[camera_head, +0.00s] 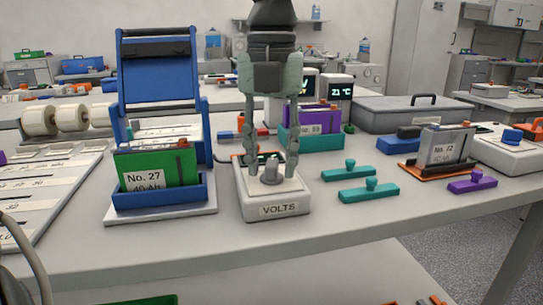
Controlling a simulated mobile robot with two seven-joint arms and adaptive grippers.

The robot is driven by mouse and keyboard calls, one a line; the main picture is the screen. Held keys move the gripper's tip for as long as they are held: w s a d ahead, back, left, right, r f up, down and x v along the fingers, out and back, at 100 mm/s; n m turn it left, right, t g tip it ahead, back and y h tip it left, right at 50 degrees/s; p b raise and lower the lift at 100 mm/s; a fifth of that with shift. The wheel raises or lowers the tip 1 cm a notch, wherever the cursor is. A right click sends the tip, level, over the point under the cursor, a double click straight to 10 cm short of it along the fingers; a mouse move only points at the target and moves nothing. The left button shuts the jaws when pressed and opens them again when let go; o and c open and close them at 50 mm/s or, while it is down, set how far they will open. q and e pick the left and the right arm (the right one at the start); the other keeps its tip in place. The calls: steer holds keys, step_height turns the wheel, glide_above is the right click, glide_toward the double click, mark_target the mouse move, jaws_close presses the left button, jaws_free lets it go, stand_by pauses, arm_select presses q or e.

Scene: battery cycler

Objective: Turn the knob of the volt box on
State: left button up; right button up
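The volt box (277,211) is a pale box labelled VOLTS on the table, right of the blue stand with the green battery. Its grey knob (269,172) stands on top, with a round base and a raised grip. My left gripper (271,168) points straight down over the box. Its two fingers are spread, one on the left and one on the right of the knob, with visible gaps between them and it. Whether the fingertips touch the box top is unclear. My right gripper does not show.
A blue stand (160,80) holds a green battery (175,164) close on the left. Teal handled pieces (346,170) lie to the right. A purple battery (315,117) in a teal holder stands behind. The table front (330,225) is clear.

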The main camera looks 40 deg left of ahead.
mark_target(271, 163)
arm_select(q)
step_height(271, 163, up, 12)
stand_by(0.6)
stand_by(0.5)
